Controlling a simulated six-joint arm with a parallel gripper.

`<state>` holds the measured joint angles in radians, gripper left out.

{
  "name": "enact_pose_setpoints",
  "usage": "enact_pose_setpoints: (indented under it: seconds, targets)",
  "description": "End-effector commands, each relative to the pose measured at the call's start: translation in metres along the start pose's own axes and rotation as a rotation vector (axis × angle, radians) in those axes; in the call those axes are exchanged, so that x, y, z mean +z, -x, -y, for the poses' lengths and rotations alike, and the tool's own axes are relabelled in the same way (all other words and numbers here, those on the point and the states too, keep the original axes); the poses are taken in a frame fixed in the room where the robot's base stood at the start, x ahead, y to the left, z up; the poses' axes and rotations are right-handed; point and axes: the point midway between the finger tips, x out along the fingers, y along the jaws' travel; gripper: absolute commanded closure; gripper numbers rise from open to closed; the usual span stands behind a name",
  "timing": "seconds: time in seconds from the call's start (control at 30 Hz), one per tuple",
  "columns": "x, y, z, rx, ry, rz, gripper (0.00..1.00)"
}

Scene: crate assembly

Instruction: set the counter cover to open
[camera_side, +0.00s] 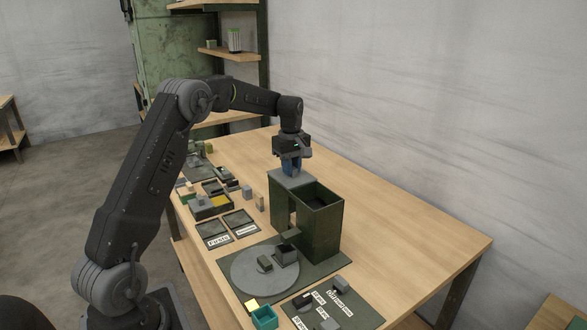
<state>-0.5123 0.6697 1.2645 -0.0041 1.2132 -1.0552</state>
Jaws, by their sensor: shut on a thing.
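A dark green box-like counter (326,228) stands on a dark mat near the table's middle. A grey flat cover (292,180) lies at the left of its top, and the right part of the top shows an open cavity.
A round grey plate (250,281) with small blocks lies in front of the counter. A teal open box (264,319) and a labelled dark mat (362,317) are nearer. Trays and several blocks line the left edge. The table's right side is clear.

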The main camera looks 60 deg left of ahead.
Motion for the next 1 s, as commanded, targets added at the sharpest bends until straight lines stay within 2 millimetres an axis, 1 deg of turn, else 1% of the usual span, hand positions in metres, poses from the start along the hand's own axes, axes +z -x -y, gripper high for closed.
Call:
enact_pose_setpoints:
  seconds: [0.03,0.3,0.53,0.63,0.77,1.0]
  targets:
    - [-0.006,0.001,0.000,0.009,0.003,-0.013,0.80]
    - [-0.004,0.001,0.000,0.006,0.003,-0.009,0.55]
    - [-0.003,0.001,0.000,0.005,0.002,-0.007,0.55]
    - [-0.003,0.007,0.000,0.006,0.002,-0.008,0.55]
    - [-0.003,0.026,0.000,0.008,0.002,-0.009,0.55]
    - [-0.003,0.080,0.000,0.010,0.002,-0.010,0.55]
